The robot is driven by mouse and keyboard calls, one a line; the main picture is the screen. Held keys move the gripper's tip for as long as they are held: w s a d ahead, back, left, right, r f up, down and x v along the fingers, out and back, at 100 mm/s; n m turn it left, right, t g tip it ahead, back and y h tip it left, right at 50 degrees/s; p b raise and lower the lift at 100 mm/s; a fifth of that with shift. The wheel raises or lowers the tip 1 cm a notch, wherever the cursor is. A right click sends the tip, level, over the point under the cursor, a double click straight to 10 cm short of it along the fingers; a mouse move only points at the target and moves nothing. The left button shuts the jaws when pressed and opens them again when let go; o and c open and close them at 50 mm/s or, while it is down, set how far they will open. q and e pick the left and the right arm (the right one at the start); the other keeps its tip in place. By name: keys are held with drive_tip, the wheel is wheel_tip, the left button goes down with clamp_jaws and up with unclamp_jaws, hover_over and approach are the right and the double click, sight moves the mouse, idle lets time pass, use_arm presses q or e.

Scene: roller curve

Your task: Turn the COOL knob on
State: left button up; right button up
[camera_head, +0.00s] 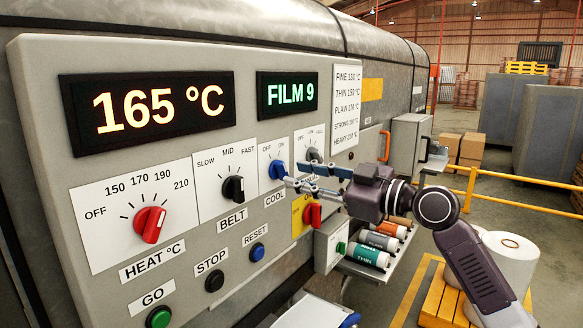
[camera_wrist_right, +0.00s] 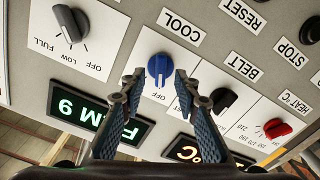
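The blue COOL knob (camera_head: 278,170) sits on a white plate on the grey panel, above its COOL label (camera_head: 274,198). In the right wrist view, which is upside down, the knob (camera_wrist_right: 159,67) shows between and beyond the fingertips. Its white mark points towards the OFF lettering (camera_wrist_right: 158,97); the ON lettering is not clear there. My right gripper (camera_head: 298,176) reaches in from the right, close to the knob. In the wrist view its fingers (camera_wrist_right: 156,82) are apart with nothing held. Contact with the knob cannot be told. My left gripper is out of view.
The black BELT knob (camera_head: 233,189) and red HEAT knob (camera_head: 150,223) are to the left. A grey knob (camera_head: 313,155) and a red switch (camera_head: 312,215) on yellow are close to the gripper. A tray with several rolls (camera_head: 368,255) juts out below.

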sight(286, 172)
drive_tip(key=x, duration=0.2)
drive_tip(key=shift+w+a+r+p, duration=0.1)
drive_tip(key=shift+w+a+p, duration=0.05)
drive_tip(key=shift+a+p, duration=0.15)
drive_tip(key=shift+w+a, duration=0.15)
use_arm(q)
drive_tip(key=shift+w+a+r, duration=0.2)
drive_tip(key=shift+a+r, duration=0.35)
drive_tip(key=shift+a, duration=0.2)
use_arm(e)
clamp_jaws()
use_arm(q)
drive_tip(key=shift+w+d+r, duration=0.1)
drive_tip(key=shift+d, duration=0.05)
use_arm(e)
drive_tip(key=shift+m, duration=0.3)
drive_tip(key=m+p, duration=0.1)
drive_tip(key=m, duration=0.2)
drive_tip(key=shift+m, duration=0.3)
use_arm(q)
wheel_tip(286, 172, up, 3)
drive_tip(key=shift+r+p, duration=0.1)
drive_tip(key=shift+p, duration=1.1)
use_arm(e)
drive_tip(key=m, duration=0.5)
drive_tip(key=shift+m, duration=0.3)
